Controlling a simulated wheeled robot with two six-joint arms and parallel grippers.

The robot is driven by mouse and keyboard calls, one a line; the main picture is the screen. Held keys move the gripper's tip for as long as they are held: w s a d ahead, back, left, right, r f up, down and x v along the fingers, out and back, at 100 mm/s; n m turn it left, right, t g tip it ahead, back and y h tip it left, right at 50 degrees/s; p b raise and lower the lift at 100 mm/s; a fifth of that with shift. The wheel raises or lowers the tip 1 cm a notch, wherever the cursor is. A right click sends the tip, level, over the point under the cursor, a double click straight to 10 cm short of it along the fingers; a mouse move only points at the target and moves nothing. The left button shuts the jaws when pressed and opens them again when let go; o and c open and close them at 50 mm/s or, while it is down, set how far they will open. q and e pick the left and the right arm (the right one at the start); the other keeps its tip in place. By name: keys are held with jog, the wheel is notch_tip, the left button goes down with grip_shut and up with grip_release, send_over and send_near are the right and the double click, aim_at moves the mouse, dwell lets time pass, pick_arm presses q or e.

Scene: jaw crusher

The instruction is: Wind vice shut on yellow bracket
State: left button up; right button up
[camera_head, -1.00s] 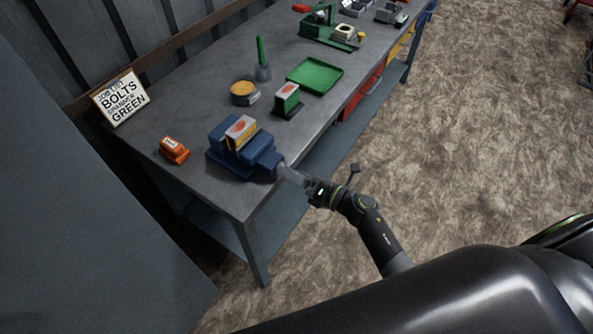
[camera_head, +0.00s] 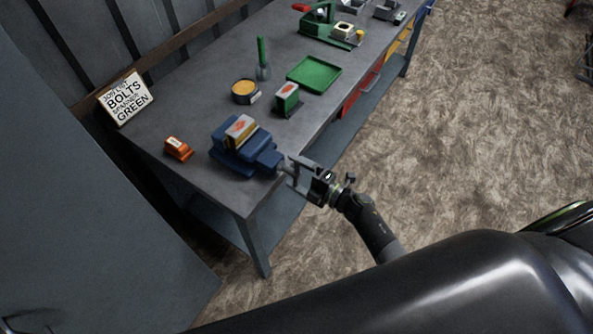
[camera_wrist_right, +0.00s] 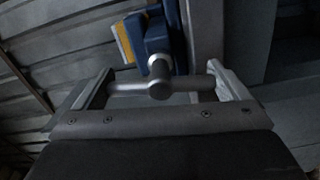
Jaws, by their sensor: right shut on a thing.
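The blue vice (camera_head: 240,155) stands near the front corner of the grey workbench, in the head view. The yellow bracket (camera_head: 240,133), with a pale top and an orange mark, sits upright between its jaws. In the right wrist view the vice (camera_wrist_right: 155,35) and the yellow bracket (camera_wrist_right: 122,42) show at the top. The vice's grey crossbar handle (camera_wrist_right: 160,85) lies across between the fingers of my right gripper (camera_wrist_right: 160,88). It also shows in the head view (camera_head: 291,173), shut on the handle at the vice's outer end. My left gripper is not in view.
An orange block (camera_head: 178,148) lies left of the vice. A green block on a dark base (camera_head: 287,98), a round yellow-topped tin (camera_head: 245,91) and a green tray (camera_head: 315,72) stand behind it. A job sign (camera_head: 126,97) leans at the wall. Open floor lies right of the bench.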

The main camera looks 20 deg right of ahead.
jog(key=shift+m, duration=0.3)
jog(key=o, duration=0.6)
jog(key=shift+d, duration=0.1)
jog(key=b+v, duration=0.4)
jog(key=v, duration=1.3)
jog(key=shift+s+d+f, duration=0.1)
jog(key=shift+s, duration=0.1)
